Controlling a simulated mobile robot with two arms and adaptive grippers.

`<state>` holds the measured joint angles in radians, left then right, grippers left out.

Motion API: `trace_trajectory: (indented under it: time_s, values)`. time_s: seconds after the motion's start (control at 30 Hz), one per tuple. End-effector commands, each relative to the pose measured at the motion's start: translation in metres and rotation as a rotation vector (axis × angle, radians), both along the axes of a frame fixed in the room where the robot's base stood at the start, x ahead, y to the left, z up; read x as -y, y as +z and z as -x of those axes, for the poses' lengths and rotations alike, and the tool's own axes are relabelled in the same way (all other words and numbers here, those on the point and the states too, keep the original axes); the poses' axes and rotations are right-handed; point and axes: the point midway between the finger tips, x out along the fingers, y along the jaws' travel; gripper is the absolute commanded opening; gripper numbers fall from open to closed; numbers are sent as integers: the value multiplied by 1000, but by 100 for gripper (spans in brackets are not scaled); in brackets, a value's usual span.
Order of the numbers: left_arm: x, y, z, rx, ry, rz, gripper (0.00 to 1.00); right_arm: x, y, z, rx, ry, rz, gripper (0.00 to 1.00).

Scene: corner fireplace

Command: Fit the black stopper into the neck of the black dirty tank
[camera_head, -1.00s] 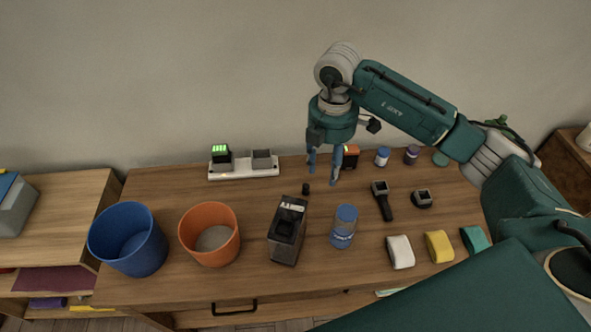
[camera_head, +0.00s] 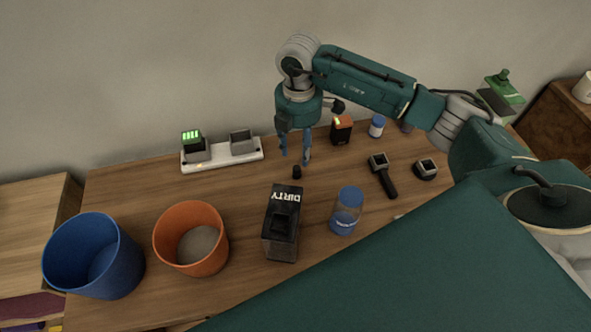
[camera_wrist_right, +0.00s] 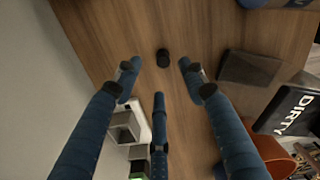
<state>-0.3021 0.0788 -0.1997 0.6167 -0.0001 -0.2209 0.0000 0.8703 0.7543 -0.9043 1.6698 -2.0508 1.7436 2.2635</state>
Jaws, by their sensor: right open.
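The black stopper (camera_head: 297,172) is a small dark cylinder on the wooden table, behind the tank. It also shows in the right wrist view (camera_wrist_right: 162,58). The black dirty tank (camera_head: 281,238) stands upright nearer the front, with white "DIRTY" lettering; it shows at the right of the right wrist view (camera_wrist_right: 290,112). Its neck opening is not clearly seen. My right gripper (camera_head: 295,160) is open and empty, pointing down above and just behind the stopper. In the right wrist view its spread fingers (camera_wrist_right: 160,84) stand around empty space, with the stopper just beyond. My left gripper is not in view.
An orange bin (camera_head: 216,233) and a blue bin (camera_head: 118,255) stand left of the tank. A white charger strip (camera_head: 215,160) lies behind, and a handheld device (camera_head: 384,178) lies right. My teal arm covers the front right.

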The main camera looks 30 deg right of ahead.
Motion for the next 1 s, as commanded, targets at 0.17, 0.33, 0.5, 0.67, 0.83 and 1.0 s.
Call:
trace_trajectory:
  time_s: [0.17, 0.33, 0.5, 0.67, 0.83, 1.0]
  values:
    - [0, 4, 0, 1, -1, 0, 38, 0, -16, 0, -1, 1, 0, 42]
    - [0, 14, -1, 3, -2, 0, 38, -4, -32, 3, -4, 2, 0, 42]
    - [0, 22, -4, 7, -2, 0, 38, -5, -59, 3, -4, 1, 0, 42]
    - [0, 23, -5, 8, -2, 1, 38, -5, -69, 2, 0, 2, 0, 42]
    - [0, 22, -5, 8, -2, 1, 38, -5, -69, 2, 0, 2, 0, 42]
    - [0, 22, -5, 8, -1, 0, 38, -5, -69, 2, 0, 2, 0, 12]
